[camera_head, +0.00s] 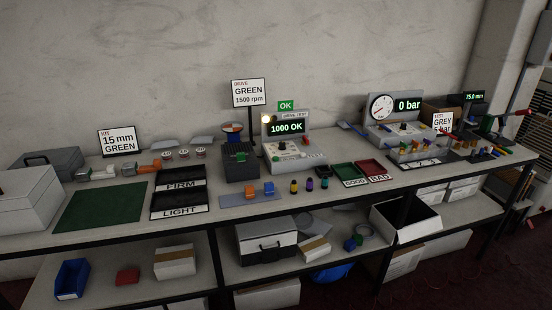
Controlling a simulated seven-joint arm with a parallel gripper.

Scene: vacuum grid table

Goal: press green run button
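The drive test box (289,160) stands at the middle of the table, with a lit display (286,128) reading "1000 OK". Its sloped front panel carries small controls. My gripper is not in view.
Left of the box is a dark fixture (240,170) with a green part. In front are a grey mat (235,201) with blue and orange pieces and several small coloured cylinders. Trays marked GOOD (349,174) and BAD (374,168) lie right. A sign (249,93) reads "DRIVE GREEN 1500 rpm".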

